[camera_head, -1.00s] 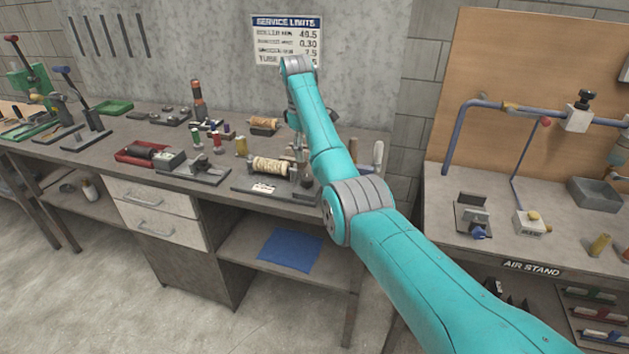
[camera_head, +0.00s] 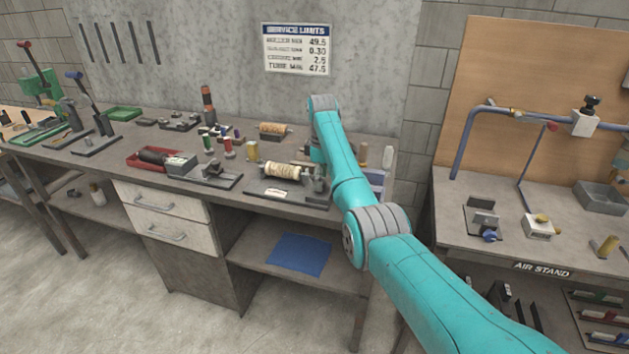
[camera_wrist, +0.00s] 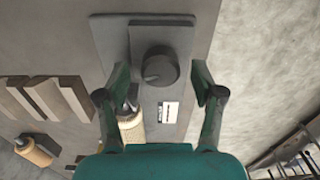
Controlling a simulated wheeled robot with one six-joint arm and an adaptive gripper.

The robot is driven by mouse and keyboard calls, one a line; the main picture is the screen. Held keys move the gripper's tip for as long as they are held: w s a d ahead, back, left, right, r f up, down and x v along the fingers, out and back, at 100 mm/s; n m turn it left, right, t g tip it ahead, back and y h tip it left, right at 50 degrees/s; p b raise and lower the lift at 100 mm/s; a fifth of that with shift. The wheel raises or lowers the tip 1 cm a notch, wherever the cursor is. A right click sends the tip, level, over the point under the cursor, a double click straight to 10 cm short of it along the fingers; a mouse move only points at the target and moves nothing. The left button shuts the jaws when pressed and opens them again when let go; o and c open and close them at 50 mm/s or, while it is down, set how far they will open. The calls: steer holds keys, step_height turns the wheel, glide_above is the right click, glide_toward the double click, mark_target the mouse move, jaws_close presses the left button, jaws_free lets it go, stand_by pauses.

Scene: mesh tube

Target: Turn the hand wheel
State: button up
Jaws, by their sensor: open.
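A round dark hand wheel (camera_wrist: 160,66) sits on a grey block in the middle of the wrist view, mounted on a flat plate (camera_wrist: 104,38). My gripper (camera_wrist: 160,80) is open, with one green finger on each side of the wheel and a gap on both sides. How far the fingertips are above the wheel is hard to tell. In the head view, my arm comes down over the right end of the fixture (camera_head: 285,174) with the cream roller. There my fingers and the wheel are largely hidden by the arm.
The bench (camera_head: 230,262) carries several small parts left of the fixture, including coloured spools, a red tray (camera_head: 147,160) and lever presses. A blue bin (camera_head: 376,181) stands close right of my arm. The air stand bench (camera_head: 450,190) is farther right.

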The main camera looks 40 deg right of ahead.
steer(key=shift+f, duration=0.3)
steer(key=c, duration=1.1)
steer(key=shift+c, duration=0.2)
steer(key=shift+m, duration=0.3)
